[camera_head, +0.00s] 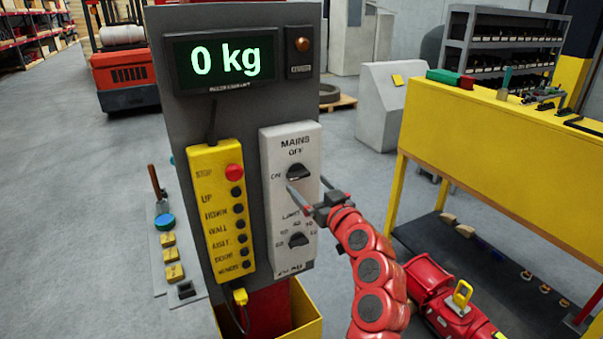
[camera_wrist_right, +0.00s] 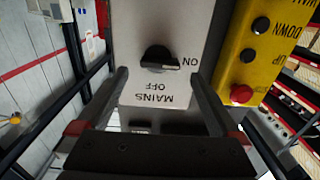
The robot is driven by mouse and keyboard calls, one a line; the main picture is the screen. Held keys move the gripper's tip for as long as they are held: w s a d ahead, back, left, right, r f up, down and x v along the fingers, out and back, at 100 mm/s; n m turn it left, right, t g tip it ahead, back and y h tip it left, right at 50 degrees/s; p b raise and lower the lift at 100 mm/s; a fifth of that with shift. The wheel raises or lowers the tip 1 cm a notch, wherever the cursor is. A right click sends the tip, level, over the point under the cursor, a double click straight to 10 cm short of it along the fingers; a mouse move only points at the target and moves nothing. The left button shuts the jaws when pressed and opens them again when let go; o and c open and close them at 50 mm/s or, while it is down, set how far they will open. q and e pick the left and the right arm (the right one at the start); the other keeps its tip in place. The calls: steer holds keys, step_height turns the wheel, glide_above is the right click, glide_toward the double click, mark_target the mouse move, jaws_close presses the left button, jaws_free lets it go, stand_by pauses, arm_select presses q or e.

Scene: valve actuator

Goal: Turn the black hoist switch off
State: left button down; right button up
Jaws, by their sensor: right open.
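The black hoist switch (camera_head: 299,172) is the upper knob on a light grey box marked MAINS, with OFF above it and ON at its left. In the right wrist view the switch (camera_wrist_right: 157,57) appears upside down, its bar lying sideways with a pale mark towards ON. My right gripper (camera_head: 308,187) is open and empty, in front of the box just below the switch. In the right wrist view its fingers (camera_wrist_right: 158,77) lie on either side of the switch in the picture; I see no contact. My left gripper is not in view.
A lower black LIMIT knob (camera_head: 299,240) sits on the same box. A yellow button pendant (camera_head: 217,210) with a red stop button hangs to the left. A display (camera_head: 225,60) above reads 0 kg. A yellow workbench (camera_head: 490,140) stands at the right.

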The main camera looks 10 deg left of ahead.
mark_target(301, 177)
steer(key=p+x, duration=0.1)
steer(key=x, duration=0.2)
steer(key=shift+r, duration=0.15)
steer(key=shift+w+a+f+p, duration=0.3)
steer(key=shift+w+a, duration=0.2)
steer(key=shift+w, duration=0.25)
steer(key=shift+r, duration=0.1)
steer(key=c, duration=1.3)
